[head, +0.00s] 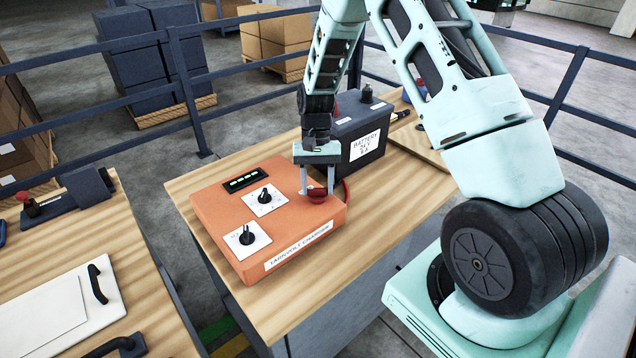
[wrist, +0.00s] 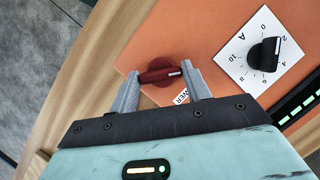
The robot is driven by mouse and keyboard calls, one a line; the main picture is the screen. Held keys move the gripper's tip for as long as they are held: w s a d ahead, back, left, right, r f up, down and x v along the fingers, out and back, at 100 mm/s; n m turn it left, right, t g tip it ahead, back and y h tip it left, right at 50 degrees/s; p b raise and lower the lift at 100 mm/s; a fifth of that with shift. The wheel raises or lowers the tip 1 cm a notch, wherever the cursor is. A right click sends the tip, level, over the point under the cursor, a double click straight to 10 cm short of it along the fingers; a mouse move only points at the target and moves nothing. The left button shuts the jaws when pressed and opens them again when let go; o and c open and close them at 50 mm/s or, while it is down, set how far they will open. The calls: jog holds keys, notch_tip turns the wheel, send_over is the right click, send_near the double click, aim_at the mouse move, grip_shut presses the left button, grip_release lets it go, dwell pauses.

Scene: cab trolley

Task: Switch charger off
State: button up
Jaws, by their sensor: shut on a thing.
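The orange charger box (head: 210,207) lies on the wooden bench, labelled as a charger on its front edge. A red rotary switch (wrist: 160,74) sits on its top at the right end; it also shows in the head view (head: 317,195). My gripper (wrist: 159,80) points down over the switch and is shut on its red handle, one finger at each end. The handle has a white mark near its right end in the wrist view. Part of the label beside the switch is hidden by a finger. A row of green lights (head: 241,181) is lit on the charger.
Two black knobs on white dials, the upper (head: 264,197) and the lower (head: 247,237), stand on the charger near my gripper. A dark battery (head: 360,130) stands close behind. A second bench (head: 130,270) is at left, across a gap.

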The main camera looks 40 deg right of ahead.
jog(key=n, duration=0.2)
jog(key=n+h, duration=0.1)
jog(key=n, duration=0.1)
jog(key=shift+w+a+r+h, duration=0.1)
jog(key=shift+h, duration=0.2)
jog(key=shift+n+g+h, duration=0.3)
jog(key=shift+n+h, duration=0.2)
jog(key=shift+n, duration=1.1)
jog(key=o, duration=1)
jog(key=shift+a, duration=0.1)
jog(key=b+v, duration=0.3)
jog(key=v, duration=1.4)
jog(key=shift+w+a+r, duration=0.1)
jog(key=shift+a+r, duration=0.05)
jog(key=shift+a, duration=0.1)
